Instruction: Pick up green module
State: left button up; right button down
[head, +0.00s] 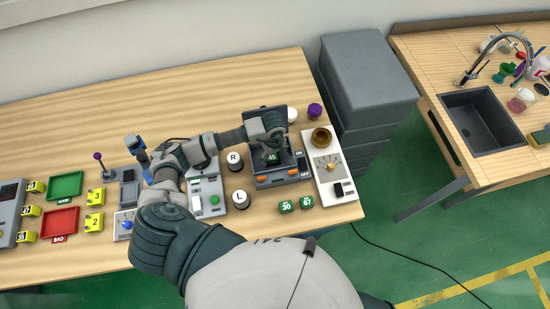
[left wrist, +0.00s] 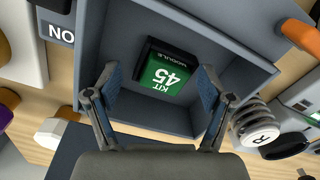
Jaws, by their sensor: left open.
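A green module (left wrist: 165,73) marked KIT 45 with a dark end lies in a grey open-topped compartment (left wrist: 235,68). In the head view, its green face (head: 272,158) shows partly beneath my left gripper (head: 273,149). My left gripper also shows in the left wrist view (left wrist: 160,80), its two blue-padded fingers spread on either side of the module's near end. The fingers look apart from the module, with nothing held. My right gripper is not in view.
Two small green blocks (head: 286,207) (head: 306,202) lie in front of the compartment. White-and-black R (head: 235,161) and L (head: 239,199) buttons stand to its left. The back left tabletop is clear.

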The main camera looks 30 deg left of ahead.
pick_arm(q)
jog(key=shift+a+f, duration=0.1)
jog(key=shift+a, duration=0.7)
jog(key=c, duration=0.4)
jog(key=shift+a+f, duration=0.15)
jog(key=shift+a, duration=0.05)
jog(key=c, duration=0.8)
jog(key=shift+d, duration=0.7)
jog(key=shift+o, duration=0.2)
jog(key=shift+s, duration=0.1)
jog(key=shift+a, duration=0.1)
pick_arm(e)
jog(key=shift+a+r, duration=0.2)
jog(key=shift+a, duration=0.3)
